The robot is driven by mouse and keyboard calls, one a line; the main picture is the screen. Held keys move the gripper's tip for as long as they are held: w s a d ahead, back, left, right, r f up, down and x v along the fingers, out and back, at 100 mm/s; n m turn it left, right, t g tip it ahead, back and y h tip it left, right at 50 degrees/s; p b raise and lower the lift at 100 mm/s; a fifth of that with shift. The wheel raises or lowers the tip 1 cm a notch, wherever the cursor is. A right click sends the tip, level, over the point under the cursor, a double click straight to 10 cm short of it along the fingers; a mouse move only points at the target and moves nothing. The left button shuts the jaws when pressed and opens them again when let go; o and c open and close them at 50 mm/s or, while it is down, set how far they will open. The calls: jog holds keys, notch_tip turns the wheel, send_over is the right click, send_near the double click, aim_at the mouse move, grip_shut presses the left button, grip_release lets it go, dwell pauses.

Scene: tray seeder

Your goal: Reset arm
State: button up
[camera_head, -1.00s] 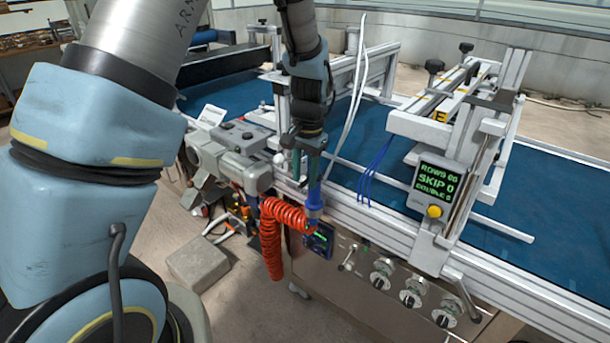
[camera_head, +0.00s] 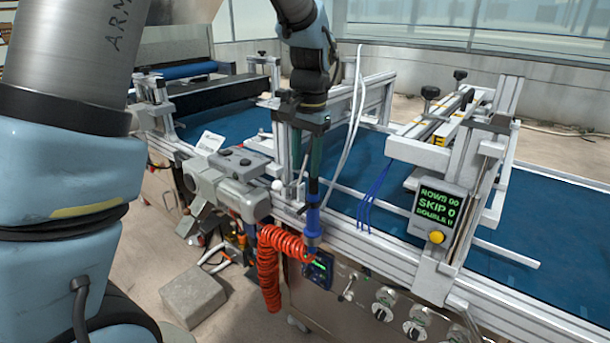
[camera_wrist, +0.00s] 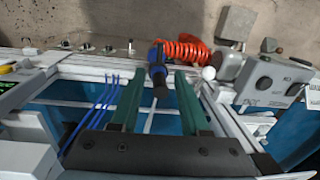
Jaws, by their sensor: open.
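My gripper (camera_head: 315,180) points down over the near rail of the seeder in the head view. In the wrist view its two teal fingers (camera_wrist: 159,78) are apart and open. A blue hand tool (camera_wrist: 157,64) with a dark end shows between and just beyond the fingertips, apart from both. In the head view the blue tool (camera_head: 313,222) is upright at the machine's front, just below my fingers. A red coiled hose (camera_head: 270,262) hangs beside it and also shows in the wrist view (camera_wrist: 185,50).
A screen box (camera_head: 440,208) with a yellow button is at right. A grey control unit (camera_head: 235,178) stands left of my gripper. White tubes (camera_head: 352,130) and blue tubes (camera_head: 367,200) run close by. The blue belt (camera_head: 540,225) has bare stretches. A grey block (camera_head: 192,298) lies on the floor.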

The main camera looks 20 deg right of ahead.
dwell(0.4)
jog(key=w+a+f+n, duration=0.15)
jog(key=a+n, duration=0.35)
jog(key=a, duration=1)
jog(key=s+a+f+n, duration=0.1)
jog(key=s+a+n, duration=0.1)
jog(key=a, duration=0.6)
jog(key=s+a+f+n+t, duration=0.1)
jog(key=s+a+n, duration=0.2)
jog(key=a, duration=0.4)
jog(key=shift+s+a+h, duration=0.25)
jog(key=shift+a+h, duration=0.05)
jog(key=shift+a, duration=0.05)
